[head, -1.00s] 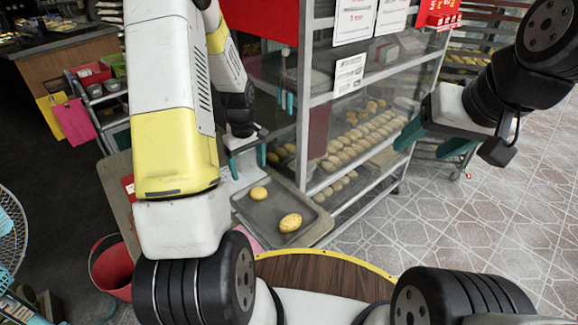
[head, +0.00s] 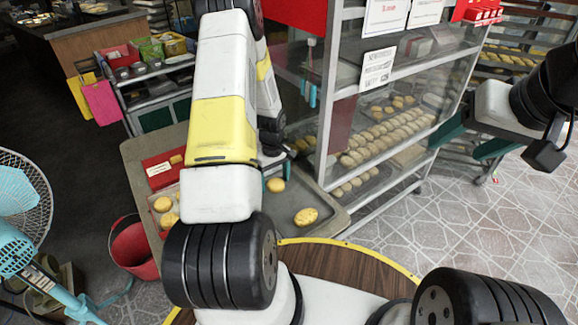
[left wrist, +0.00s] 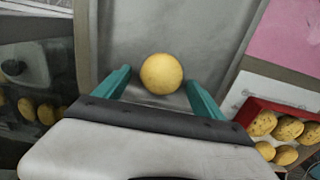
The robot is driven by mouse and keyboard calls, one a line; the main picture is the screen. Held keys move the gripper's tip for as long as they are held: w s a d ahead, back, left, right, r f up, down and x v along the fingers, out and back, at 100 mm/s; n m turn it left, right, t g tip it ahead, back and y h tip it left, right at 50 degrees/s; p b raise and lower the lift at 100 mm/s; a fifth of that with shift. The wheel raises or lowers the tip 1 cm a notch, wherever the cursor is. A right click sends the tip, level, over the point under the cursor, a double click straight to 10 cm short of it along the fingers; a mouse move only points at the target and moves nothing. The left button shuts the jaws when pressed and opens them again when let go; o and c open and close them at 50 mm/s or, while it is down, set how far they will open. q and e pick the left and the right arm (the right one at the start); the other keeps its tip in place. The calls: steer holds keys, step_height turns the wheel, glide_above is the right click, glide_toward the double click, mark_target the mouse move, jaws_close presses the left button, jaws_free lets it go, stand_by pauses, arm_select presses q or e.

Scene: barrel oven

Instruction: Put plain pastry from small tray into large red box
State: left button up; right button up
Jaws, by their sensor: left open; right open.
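In the left wrist view the plain pastry (left wrist: 161,74) shows between the open teal fingertips (left wrist: 158,88), with gaps on both sides. A red box (head: 163,168) with a white label stands left of my left arm, partly hidden; the left wrist view shows speckled pastries in the red box (left wrist: 250,108). My right gripper (head: 470,142) is open and empty at the right.
A glass-sided rack (head: 400,120) of pastries stands right behind the small tray. A red bucket (head: 133,248) and a fan (head: 25,205) stand at the left.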

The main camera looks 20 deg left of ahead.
arm_select(q)
steer(key=c, duration=1.5)
steer(key=shift+r, duration=0.1)
